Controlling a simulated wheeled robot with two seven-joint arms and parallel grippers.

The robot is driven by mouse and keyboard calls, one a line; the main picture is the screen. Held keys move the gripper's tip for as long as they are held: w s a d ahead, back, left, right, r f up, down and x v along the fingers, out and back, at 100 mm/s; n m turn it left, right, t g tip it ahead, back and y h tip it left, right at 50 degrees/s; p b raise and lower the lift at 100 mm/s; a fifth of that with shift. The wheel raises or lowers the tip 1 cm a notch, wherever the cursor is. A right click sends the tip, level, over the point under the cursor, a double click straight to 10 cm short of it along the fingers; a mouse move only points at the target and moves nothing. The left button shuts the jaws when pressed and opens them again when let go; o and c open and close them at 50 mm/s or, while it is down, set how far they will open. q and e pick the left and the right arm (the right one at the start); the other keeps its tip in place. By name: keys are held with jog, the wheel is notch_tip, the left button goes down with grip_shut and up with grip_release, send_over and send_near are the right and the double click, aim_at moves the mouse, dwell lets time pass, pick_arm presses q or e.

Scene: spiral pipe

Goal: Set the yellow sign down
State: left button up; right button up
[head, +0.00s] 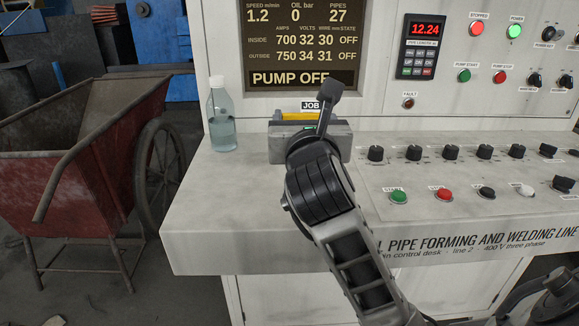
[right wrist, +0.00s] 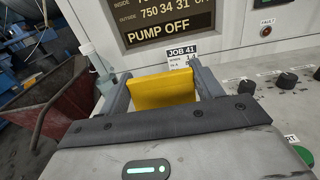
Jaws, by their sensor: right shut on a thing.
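The yellow sign (right wrist: 163,88) is between the two grey fingers of my right gripper (right wrist: 160,82) in the right wrist view. The gripper is shut on it. In the head view only a thin yellow strip of the sign (head: 297,116) shows past the body of my right gripper (head: 300,119), over the back of the desk top. The sign's lower edge is hidden, so I cannot tell whether it touches the desk. A white JOB 41 card (right wrist: 182,54) is on the panel just behind the sign. My left gripper is not in view.
A clear water bottle (head: 221,115) stands left of my right gripper on the white control desk (head: 215,195). Knobs (head: 376,153) and push buttons (head: 398,197) lie to its right. The upright panel with a display (head: 301,40) rises behind. A red cart (head: 75,140) stands left.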

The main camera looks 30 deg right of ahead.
jog(key=shift+w+a+f, duration=0.25)
jog(key=shift+w+f, duration=0.2)
jog(key=shift+f, duration=0.15)
jog(key=shift+w+a+f, duration=0.2)
jog(key=shift+w+f, duration=0.25)
jog(key=shift+f, duration=0.1)
jog(key=f, duration=0.1)
jog(key=f+b, duration=0.1)
jog(key=f, duration=0.1)
jog(key=shift+w+a+f+b, duration=0.15)
jog(key=shift+w+f+b, duration=0.15)
jog(key=shift+b, duration=0.1)
jog(key=shift+f, duration=0.2)
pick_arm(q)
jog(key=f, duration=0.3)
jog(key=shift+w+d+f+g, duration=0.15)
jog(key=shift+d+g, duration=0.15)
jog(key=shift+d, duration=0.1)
pick_arm(e)
jog(key=o, duration=1)
jog(key=shift+f, duration=0.1)
